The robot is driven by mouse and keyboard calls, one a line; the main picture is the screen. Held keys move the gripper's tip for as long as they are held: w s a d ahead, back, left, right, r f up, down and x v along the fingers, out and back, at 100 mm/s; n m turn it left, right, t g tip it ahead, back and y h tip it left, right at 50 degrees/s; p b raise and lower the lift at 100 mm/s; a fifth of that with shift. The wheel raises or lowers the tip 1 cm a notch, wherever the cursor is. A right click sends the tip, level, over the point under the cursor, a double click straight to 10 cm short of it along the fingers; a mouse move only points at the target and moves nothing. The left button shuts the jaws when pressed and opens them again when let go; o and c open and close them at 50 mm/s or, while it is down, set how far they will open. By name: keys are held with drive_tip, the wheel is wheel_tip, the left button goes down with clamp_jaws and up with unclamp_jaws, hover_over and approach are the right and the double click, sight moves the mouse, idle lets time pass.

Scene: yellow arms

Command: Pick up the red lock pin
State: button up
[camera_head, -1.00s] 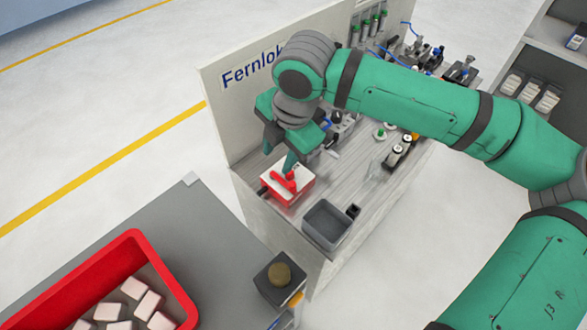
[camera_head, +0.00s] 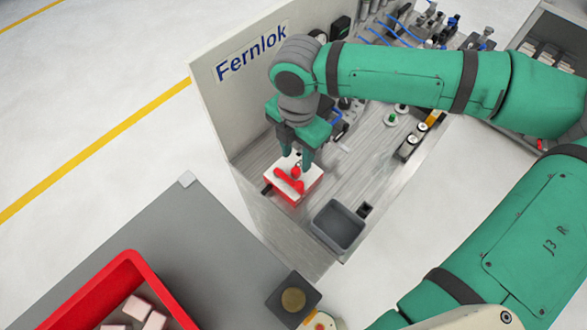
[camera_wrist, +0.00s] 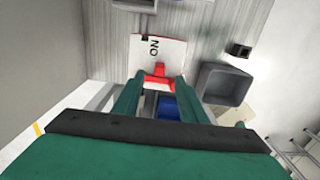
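The red lock pin (camera_head: 289,183) lies on the white top of a red-sided box (camera_head: 304,190) on the bench. In the wrist view the pin (camera_wrist: 158,78) shows a T-shaped red end between my fingertips. My gripper (camera_head: 296,160) points down over the box, its two fingers apart on either side of the pin's end. In the wrist view the fingertips (camera_wrist: 159,80) are close to the red part, but I see no clear grip on it. The fingers look open, and part of the pin is hidden by them.
A grey open bin (camera_head: 338,225) stands right of the box. The bench's back panel (camera_head: 222,95) rises behind my gripper. A grey table with a red crate (camera_head: 75,294) of white blocks is at the lower left. Small fixtures (camera_head: 406,148) stand farther right.

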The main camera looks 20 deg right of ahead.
sight(296, 169)
drive_tip(key=shift+s+d+f, duration=0.25)
drive_tip(key=shift+d+f, duration=0.05)
drive_tip(key=shift+f, duration=0.25)
drive_tip(key=f, duration=0.4)
drive_tip(key=shift+w+a, duration=0.15)
drive_tip(key=shift+a, duration=0.25)
drive_tip(key=shift+f, duration=0.6)
drive_tip(key=shift+w, duration=0.1)
clamp_jaws()
